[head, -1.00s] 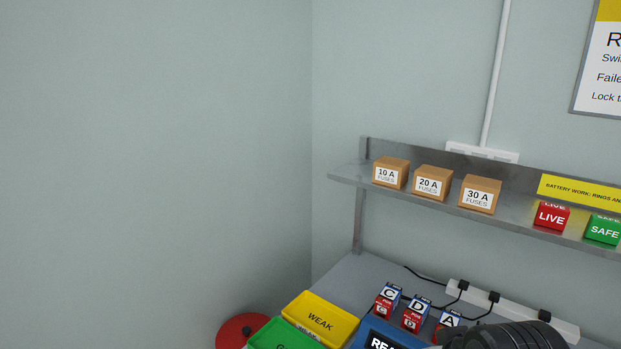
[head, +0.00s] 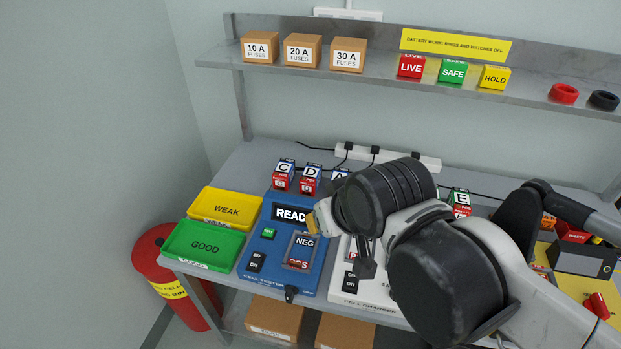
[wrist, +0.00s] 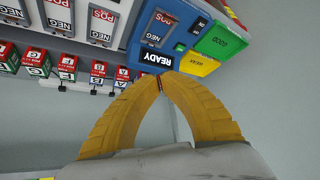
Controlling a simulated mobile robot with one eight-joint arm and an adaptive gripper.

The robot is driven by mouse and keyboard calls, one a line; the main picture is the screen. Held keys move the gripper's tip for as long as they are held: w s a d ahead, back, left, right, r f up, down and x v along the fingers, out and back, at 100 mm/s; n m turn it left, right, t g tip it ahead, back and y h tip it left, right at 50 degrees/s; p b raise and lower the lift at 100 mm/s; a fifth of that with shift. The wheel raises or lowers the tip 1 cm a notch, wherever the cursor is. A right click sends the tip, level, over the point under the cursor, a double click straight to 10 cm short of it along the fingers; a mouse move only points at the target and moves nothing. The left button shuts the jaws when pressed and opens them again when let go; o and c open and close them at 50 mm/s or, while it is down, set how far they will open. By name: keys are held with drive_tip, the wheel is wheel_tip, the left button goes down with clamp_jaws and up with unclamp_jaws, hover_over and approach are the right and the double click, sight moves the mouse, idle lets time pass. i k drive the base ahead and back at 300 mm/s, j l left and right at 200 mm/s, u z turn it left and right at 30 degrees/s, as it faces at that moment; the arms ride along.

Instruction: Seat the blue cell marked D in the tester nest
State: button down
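The cell marked D (head: 311,173), with a blue top and red front, stands at the back of the bench between cells C (head: 284,170) and A (head: 339,174). The blue cell tester (head: 262,262) is in front, its display reading READY. Its nest (head: 301,247) shows NEG and POS labels and looks empty; it also shows in the wrist view (wrist: 160,27). My gripper (head: 313,222) is above the tester's right side, near the display. In the wrist view, its yellow fingertips (wrist: 160,82) meet with nothing visible between them.
Yellow WEAK (head: 232,196) and green GOOD (head: 184,258) trays lie left of the tester. A white cell charger (head: 352,299) is at its right, partly hidden by my arm. A shelf (head: 380,77) with fuse boxes overhangs the back. A power strip (head: 400,158) lies behind the cells.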

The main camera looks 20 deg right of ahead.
sight(292, 239)
drive_tip(key=i+j+z, duration=0.2)
drive_tip(key=j, duration=0.15)
drive_tip(key=i+j+z, duration=0.1)
drive_tip(key=j+z, duration=0.15)
drive_tip(key=i+j+z, duration=0.2)
drive_tip(key=j, duration=0.25)
drive_tip(key=j+z, duration=0.25)
drive_tip(key=j, duration=0.1)
